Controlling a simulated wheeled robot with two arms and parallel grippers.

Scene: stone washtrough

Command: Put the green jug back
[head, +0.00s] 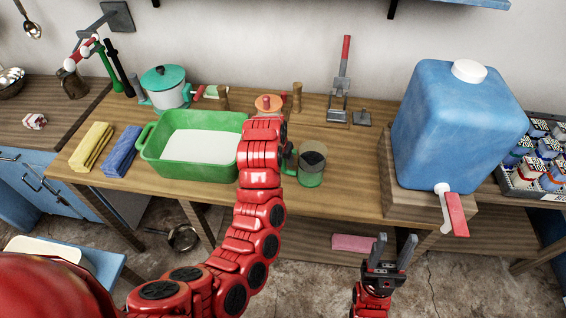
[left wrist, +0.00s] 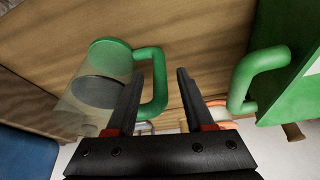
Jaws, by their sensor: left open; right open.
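The green jug (head: 311,168) has a clear body with a green base and green handle, and stands on the wooden bench just right of my left arm. In the left wrist view the jug (left wrist: 90,85) is at left, and its handle reaches between the fingers of my left gripper (left wrist: 157,78). That gripper is open, with a gap visible on both sides of the handle. In the head view the left gripper is hidden behind its own arm. My right gripper (head: 394,246) is open and empty, low in front of the bench.
A green tub (head: 190,175) stands left of the jug; its handle (left wrist: 245,80) is near the left gripper. An orange-lidded pot (head: 268,103) is behind. A blue water container (head: 455,125) stands on a wooden block at right. Yellow and blue cloths lie left.

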